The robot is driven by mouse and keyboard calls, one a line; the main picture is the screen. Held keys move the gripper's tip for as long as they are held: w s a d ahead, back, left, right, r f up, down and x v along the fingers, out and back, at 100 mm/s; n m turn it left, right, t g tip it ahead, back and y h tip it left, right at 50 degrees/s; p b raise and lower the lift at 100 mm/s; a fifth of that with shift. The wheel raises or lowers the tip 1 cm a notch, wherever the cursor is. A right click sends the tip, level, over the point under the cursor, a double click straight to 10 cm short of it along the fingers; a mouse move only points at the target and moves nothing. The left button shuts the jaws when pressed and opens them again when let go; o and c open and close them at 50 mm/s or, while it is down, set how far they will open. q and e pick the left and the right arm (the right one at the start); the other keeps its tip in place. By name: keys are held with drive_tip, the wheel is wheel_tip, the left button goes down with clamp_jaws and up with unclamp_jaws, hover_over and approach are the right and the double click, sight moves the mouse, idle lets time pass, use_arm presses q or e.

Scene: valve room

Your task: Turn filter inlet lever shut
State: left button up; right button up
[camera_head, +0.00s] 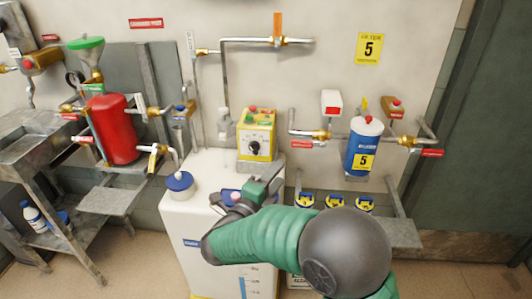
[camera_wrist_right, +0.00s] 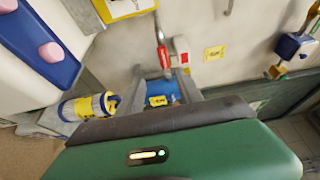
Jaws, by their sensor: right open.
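The blue filter housing (camera_head: 360,150) with a yellow "5" label hangs on the wall right of centre. Brass valves sit on its pipes, one on the left (camera_head: 320,135) under a red-and-white part (camera_head: 331,103), one on the right (camera_head: 408,140) under a red part (camera_head: 397,103). I cannot tell which handle is the inlet lever. My right gripper (camera_head: 272,174) is open, over the white tank and short of the filter, touching no valve. In the right wrist view the blue filter (camera_wrist_right: 160,88) shows beyond and between the open fingers (camera_wrist_right: 159,72). My left gripper is not in view.
The white tank (camera_head: 207,222) stands below my right gripper, with a yellow control box (camera_head: 256,134) behind. An orange handle (camera_head: 278,24) is on the upper pipe. Several blue-and-yellow canisters (camera_head: 334,201) stand under the filter. A red vessel (camera_head: 113,128) is at left.

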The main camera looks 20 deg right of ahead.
sight(299, 147)
drive_tip(key=b+x, duration=0.1)
drive_tip(key=x, duration=0.9)
drive_tip(key=b+x, duration=0.1)
drive_tip(key=x, duration=0.4)
drive_tip(key=shift+d+r+b, duration=0.25)
drive_tip(key=shift+r+b, duration=0.05)
drive_tip(key=shift+r, duration=0.05)
drive_tip(key=shift+w+d, duration=0.1)
drive_tip(key=shift+w, duration=0.15)
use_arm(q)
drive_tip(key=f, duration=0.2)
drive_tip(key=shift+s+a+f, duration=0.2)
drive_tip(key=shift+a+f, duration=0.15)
use_arm(e)
drive_tip(key=shift+r, duration=0.15)
drive_tip(key=c, duration=0.9)
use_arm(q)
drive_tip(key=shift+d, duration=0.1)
use_arm(e)
clamp_jaws()
drive_tip(key=shift+f, duration=0.35)
